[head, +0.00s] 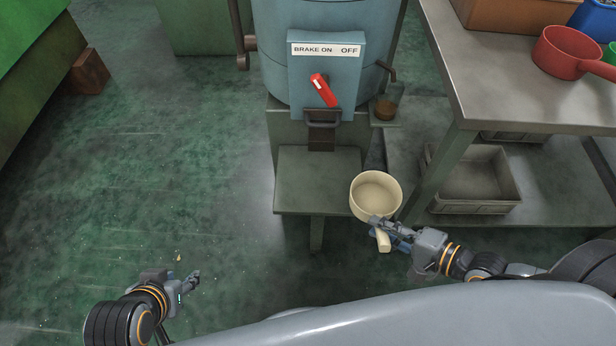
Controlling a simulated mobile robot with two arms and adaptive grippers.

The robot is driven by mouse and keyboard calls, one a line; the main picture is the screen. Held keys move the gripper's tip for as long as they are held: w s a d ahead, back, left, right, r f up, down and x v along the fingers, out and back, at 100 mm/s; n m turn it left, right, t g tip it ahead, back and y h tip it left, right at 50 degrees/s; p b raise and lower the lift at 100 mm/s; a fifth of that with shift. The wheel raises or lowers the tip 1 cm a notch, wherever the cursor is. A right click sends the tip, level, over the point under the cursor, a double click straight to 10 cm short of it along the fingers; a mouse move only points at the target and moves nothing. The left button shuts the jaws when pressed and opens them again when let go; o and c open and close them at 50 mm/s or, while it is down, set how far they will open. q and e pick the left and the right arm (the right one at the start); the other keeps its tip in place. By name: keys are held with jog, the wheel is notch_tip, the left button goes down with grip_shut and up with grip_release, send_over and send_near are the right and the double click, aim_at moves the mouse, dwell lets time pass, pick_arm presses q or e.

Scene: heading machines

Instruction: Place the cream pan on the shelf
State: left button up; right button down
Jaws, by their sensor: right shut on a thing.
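The cream pan (375,190) is at the right end of the low grey shelf (318,192) below the blue machine. It looks upright, its handle pointing down toward me. My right gripper (383,228) is shut on the pan's handle. I cannot tell whether the pan rests on the shelf edge or is held just beside it. My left gripper (188,282) is low at the left, over the floor and away from the pan. Its fingers are too small to tell open from shut.
The blue machine (327,75) has a red lever (324,90) and a "BRAKE ON / OFF" label. A grey table (515,95) at the right holds a red pan (568,52). A grey crate (478,180) sits on its lower level.

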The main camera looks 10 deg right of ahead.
jog(key=r+b+x, duration=0.1)
jog(key=x, duration=0.4)
jog(key=r+b+x, duration=0.1)
jog(key=b+x, duration=0.1)
jog(key=x, duration=0.4)
jog(key=w+r+b+x, duration=0.1)
jog(key=x, duration=0.4)
jog(key=shift+w+a, duration=0.3)
jog(key=shift+a, duration=0.3)
pick_arm(q)
jog(key=w+d+r+t+h, duration=0.1)
jog(key=w+d+r+t, duration=0.2)
jog(key=w+r+t, duration=0.3)
jog(key=w+d+r+t+h, duration=0.2)
jog(key=w+r+t, duration=0.4)
jog(key=r, duration=0.4)
jog(key=shift+d+m+h, duration=0.3)
jog(key=shift+d+m, duration=0.1)
jog(key=shift+d, duration=0.05)
pick_arm(e)
jog(key=shift+f, duration=0.2)
pick_arm(q)
jog(key=shift+r, duration=0.1)
pick_arm(e)
jog(key=c, duration=1.2)
grip_release()
jog(key=shift+o, duration=0.2)
